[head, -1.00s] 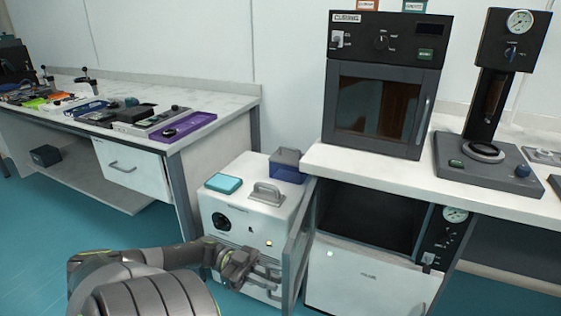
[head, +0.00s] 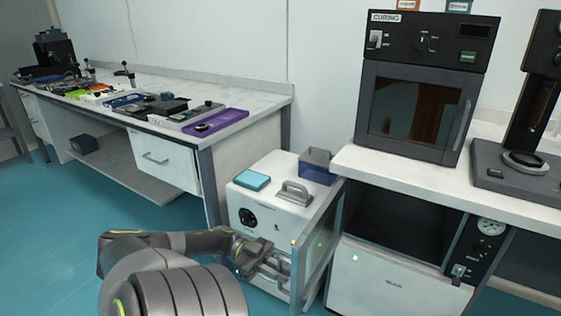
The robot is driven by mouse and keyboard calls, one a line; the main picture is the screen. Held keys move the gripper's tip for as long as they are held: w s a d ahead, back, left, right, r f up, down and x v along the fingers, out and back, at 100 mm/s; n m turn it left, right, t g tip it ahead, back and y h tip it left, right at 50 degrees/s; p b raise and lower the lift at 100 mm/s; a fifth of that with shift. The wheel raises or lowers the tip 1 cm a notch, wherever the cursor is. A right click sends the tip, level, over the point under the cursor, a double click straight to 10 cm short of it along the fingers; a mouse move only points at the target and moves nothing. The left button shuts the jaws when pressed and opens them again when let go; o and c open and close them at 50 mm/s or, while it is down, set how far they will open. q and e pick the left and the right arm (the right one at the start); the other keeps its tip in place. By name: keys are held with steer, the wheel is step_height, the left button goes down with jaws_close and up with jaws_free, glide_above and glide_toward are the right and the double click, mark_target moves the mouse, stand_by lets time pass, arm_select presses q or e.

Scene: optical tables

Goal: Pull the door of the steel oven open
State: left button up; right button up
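The steel oven sits under the right bench, with a dark open cavity (head: 400,218) and a gauge panel (head: 484,245) on its right. Its framed glass door (head: 322,243) stands swung out at the left side of the cavity, inner face towards me. My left gripper (head: 272,263) is at the outer side of the door, near its free edge, in front of the white cabinet. The handle and the fingertips are hard to make out there, so I cannot tell whether the fingers are closed on it. My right gripper is out of view.
The white cabinet (head: 260,218) stands left of the door, carrying a teal box (head: 252,180) and a blue bin (head: 318,170). A black curing oven (head: 415,90) stands on the right bench. The left bench (head: 245,92) holds several tools. Teal floor (head: 60,220) is clear at left.

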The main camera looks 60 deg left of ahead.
arm_select(q)
steer(key=o, duration=0.3)
steer(key=shift+o, duration=0.2)
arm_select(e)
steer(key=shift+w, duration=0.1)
